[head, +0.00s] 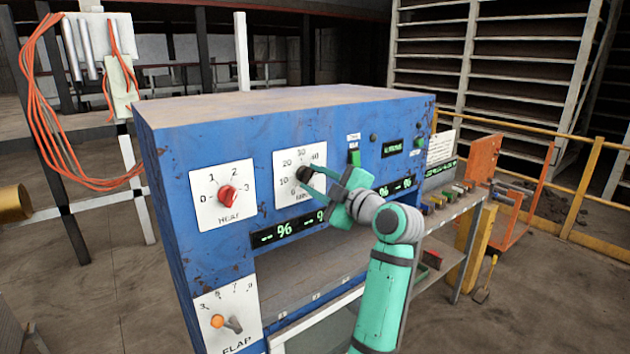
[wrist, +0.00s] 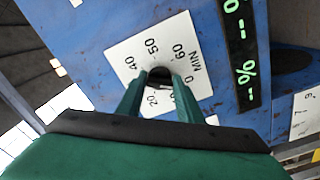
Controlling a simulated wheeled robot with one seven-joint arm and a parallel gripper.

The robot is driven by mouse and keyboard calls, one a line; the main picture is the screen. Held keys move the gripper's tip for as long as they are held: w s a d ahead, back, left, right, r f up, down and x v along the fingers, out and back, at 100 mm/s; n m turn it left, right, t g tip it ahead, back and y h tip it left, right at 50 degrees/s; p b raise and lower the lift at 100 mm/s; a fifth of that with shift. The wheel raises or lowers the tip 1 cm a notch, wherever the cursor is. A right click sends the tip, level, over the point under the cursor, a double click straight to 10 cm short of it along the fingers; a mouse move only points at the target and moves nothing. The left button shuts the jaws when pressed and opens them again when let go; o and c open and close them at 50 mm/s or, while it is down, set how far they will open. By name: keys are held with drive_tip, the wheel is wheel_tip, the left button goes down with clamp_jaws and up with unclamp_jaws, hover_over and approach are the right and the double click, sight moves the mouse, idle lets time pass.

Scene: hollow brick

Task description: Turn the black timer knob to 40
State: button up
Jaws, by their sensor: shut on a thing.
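The black timer knob (head: 304,174) sits at the centre of a white dial plate (head: 311,150) on the blue control panel. Numbers such as 10, 20, 30 and 40 show around it, with MIN below. My gripper (head: 307,176) reaches in from the right with its two green fingers shut on the knob, one on either side. In the wrist view the dark knob (wrist: 160,73) shows between the fingertips (wrist: 160,80), with 40, 50 and 60 visible beyond. The fingers cover part of the dial, and I cannot tell where the knob's pointer stands.
A red HEAT knob (head: 228,196) is left of the timer, and a FLAP lever (head: 233,325) is below. A green switch (head: 354,158) is right of the dial, near my gripper. Digital displays (head: 285,230) run below. A side shelf (head: 460,205) carries several small blocks.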

drive_tip(key=m, duration=1)
drive_tip(key=shift+s+a+f, duration=0.1)
drive_tip(key=shift+a+f, duration=0.05)
drive_tip(key=m, duration=0.4)
drive_tip(key=shift+m, duration=0.3)
drive_tip(key=m, duration=0.5)
drive_tip(key=shift+s+a, duration=0.1)
drive_tip(key=shift+a, duration=0.05)
drive_tip(key=m, duration=0.5)
drive_tip(key=shift+m, duration=0.4)
drive_tip(key=m, duration=0.4)
drive_tip(key=shift+r+m, duration=0.2)
drive_tip(key=shift+m, duration=0.1)
drive_tip(key=m, duration=0.4)
drive_tip(key=shift+m, duration=0.3)
drive_tip(key=m, duration=0.4)
drive_tip(key=shift+r+m, duration=0.1)
drive_tip(key=shift+m, duration=0.2)
